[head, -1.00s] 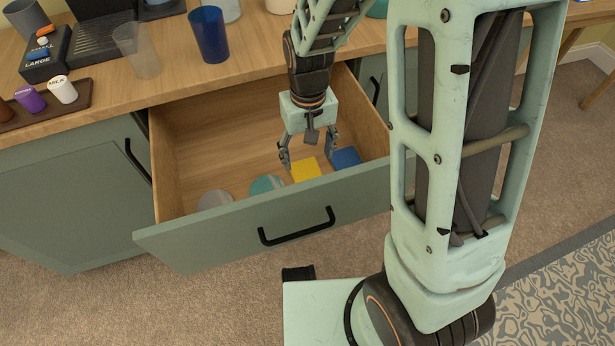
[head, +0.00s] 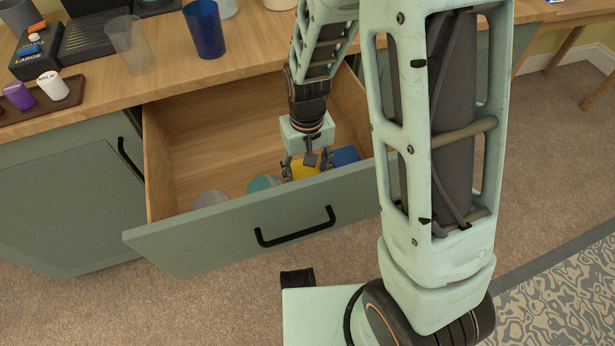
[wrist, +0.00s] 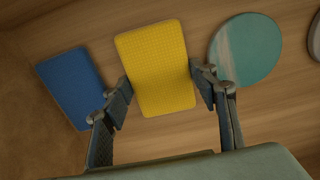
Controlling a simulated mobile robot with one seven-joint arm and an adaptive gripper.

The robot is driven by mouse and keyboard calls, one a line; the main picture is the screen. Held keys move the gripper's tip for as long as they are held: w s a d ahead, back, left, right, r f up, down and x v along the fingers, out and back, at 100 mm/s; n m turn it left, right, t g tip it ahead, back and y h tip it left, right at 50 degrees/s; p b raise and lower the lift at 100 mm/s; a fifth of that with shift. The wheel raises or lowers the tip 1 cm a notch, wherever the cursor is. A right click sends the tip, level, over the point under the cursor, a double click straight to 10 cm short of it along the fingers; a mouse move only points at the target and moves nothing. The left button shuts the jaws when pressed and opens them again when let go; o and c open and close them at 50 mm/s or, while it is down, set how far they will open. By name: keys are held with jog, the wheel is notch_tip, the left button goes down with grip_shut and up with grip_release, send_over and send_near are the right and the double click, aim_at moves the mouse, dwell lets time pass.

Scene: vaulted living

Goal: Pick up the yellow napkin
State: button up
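The yellow napkin (wrist: 157,68) lies flat on the drawer floor; in the head view (head: 306,170) it is partly hidden by my gripper and the drawer front. My gripper (head: 307,172) is down inside the open drawer, over the napkin. In the wrist view my gripper (wrist: 160,92) has its fingers apart, one on each side of the napkin's near part. The fingertips are close to its left and right edges; I cannot tell whether they touch it.
A blue square piece (wrist: 72,88) lies left of the napkin, and a teal round coaster (wrist: 245,50) lies right of it, both close to my fingers. The drawer front (head: 200,232) and wooden side walls surround my gripper. Cups and a tray (head: 40,108) stand on the counter above.

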jog(key=shift+c, duration=1.4)
jog(key=shift+r, duration=0.1)
